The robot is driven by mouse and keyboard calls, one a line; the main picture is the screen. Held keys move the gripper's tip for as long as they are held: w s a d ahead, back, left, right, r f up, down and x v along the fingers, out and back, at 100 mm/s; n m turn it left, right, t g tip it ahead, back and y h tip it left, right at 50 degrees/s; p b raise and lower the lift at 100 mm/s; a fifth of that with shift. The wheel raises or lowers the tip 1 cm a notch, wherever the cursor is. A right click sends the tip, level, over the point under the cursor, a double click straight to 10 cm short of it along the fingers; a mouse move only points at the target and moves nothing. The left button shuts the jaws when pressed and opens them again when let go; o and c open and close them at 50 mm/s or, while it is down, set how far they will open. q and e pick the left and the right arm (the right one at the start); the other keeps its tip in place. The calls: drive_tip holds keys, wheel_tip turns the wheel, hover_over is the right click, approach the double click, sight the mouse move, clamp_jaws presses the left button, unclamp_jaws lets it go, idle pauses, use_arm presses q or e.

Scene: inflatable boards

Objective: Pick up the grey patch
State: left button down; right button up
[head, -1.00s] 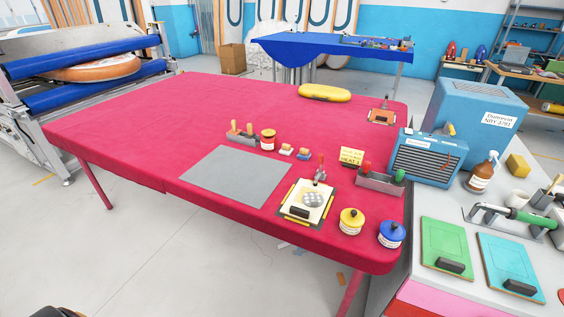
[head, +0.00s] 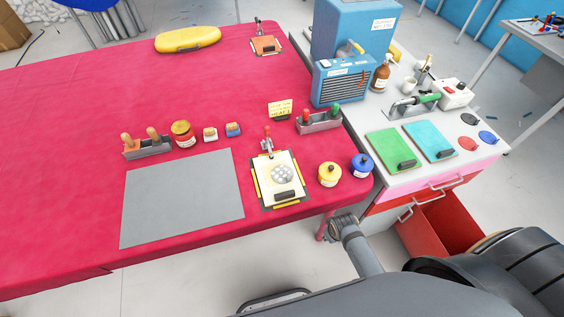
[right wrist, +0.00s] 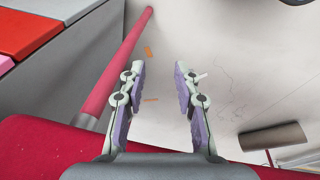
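A small round greyish disc (head: 468,118) lies on the white bench at the right in the head view. It is beside a red disc (head: 468,143) and a blue disc (head: 487,138); it is too small to confirm that it is the grey patch. A large flat grey sheet (head: 180,200) lies on the red table. My right gripper (right wrist: 162,70) is open and empty in the right wrist view, above bare floor beside a pink table leg. No disc shows in that view. My left gripper is not in view.
The red table (head: 70,120) carries a clamp board (head: 262,188), yellow pot (head: 329,174) and blue pot (head: 361,165). The white bench (head: 395,190) holds a green board (head: 388,150), a cyan board (head: 430,140) and a green-handled tool (head: 425,100). An open red drawer (head: 440,225) juts out below.

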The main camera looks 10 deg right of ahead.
drive_tip(key=w+a+r+n+p, duration=0.1)
drive_tip(key=w+r+p, duration=0.1)
drive_tip(key=r, duration=0.7)
drive_tip(key=w+a+r+p, duration=0.1)
drive_tip(key=r+p, duration=0.1)
drive_tip(key=r, duration=0.8)
wheel_tip(320, 180, up, 9)
drive_tip(key=n+g+p, duration=0.2)
drive_tip(key=n, duration=1.8)
hover_over(291, 175)
drive_tip(key=shift+y, duration=0.4)
drive_tip(key=f, duration=0.3)
drive_tip(key=f+p, duration=0.1)
drive_tip(key=shift+w+d+f, duration=0.15)
drive_tip(key=shift+d+f, duration=0.05)
drive_tip(key=shift+d, duration=0.05)
drive_tip(key=shift+f, duration=0.4)
drive_tip(key=shift+a+f, duration=0.1)
drive_tip(key=shift+f, duration=0.1)
drive_tip(key=f, duration=0.2)
drive_tip(key=f+p, duration=0.1)
drive_tip(key=f, duration=0.1)
drive_tip(key=shift+s+a, duration=0.2)
drive_tip(key=shift+f, duration=0.4)
